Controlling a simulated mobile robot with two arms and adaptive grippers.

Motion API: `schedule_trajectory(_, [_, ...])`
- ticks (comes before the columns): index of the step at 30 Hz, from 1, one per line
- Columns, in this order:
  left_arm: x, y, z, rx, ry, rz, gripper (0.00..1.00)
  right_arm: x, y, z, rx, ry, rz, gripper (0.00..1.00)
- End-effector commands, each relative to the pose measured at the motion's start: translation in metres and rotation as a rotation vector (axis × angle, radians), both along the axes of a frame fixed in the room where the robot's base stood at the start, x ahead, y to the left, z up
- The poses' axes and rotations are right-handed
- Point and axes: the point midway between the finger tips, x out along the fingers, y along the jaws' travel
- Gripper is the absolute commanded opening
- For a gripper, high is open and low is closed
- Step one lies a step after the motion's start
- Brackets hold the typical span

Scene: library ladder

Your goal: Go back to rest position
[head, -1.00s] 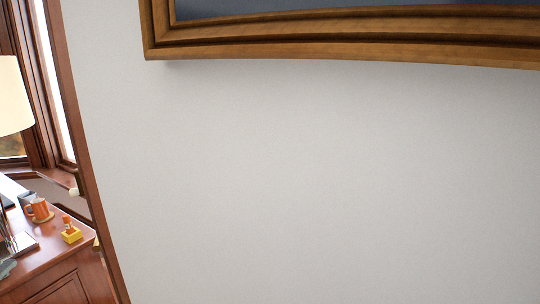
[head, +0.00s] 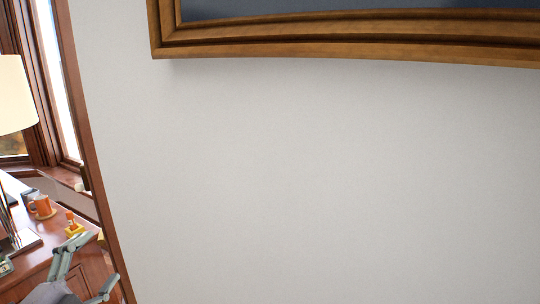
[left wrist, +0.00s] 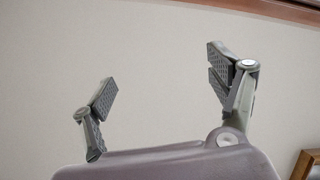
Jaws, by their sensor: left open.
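My left gripper (head: 92,262) shows at the lower left of the head view, in front of the wooden desk (head: 35,262). Its fingers are spread apart and nothing is between them. In the left wrist view the same gripper (left wrist: 162,82) is open and empty against a plain pale wall (left wrist: 160,40). My right gripper is not in either view.
A white wall (head: 320,170) fills most of the head view, with a wooden picture frame (head: 350,48) on it. On the desk are an orange mug (head: 41,207) and a small yellow object (head: 75,230). A cream lampshade (head: 14,95) stands at the left edge by a window.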

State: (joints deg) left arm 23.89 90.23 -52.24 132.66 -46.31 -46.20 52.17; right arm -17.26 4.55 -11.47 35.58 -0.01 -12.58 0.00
Motion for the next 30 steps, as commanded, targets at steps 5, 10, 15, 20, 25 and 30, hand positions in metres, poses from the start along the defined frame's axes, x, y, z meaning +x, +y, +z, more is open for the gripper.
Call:
schedule_trajectory(5, [-0.005, -0.047, -0.058, -0.241, 0.107, 0.092, 0.81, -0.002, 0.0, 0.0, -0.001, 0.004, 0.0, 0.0])
schedule_trajectory(10, [-0.029, -0.067, -0.12, -0.439, 0.288, 0.247, 0.81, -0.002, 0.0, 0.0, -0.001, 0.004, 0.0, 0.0])
schedule_trajectory(15, [-0.076, -0.082, -0.189, -0.606, 0.546, 0.422, 0.81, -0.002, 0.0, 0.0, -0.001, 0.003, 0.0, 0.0])
schedule_trajectory(20, [-0.134, -0.096, -0.244, -0.723, 0.805, 0.559, 0.81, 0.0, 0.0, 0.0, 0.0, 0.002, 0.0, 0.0])
schedule_trajectory(25, [-0.189, -0.112, -0.281, -0.811, 1.026, 0.647, 0.81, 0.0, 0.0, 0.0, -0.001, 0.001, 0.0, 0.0])
schedule_trajectory(30, [-0.239, -0.13, -0.302, -0.886, 1.21, 0.705, 0.81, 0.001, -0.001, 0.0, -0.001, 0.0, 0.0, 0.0])
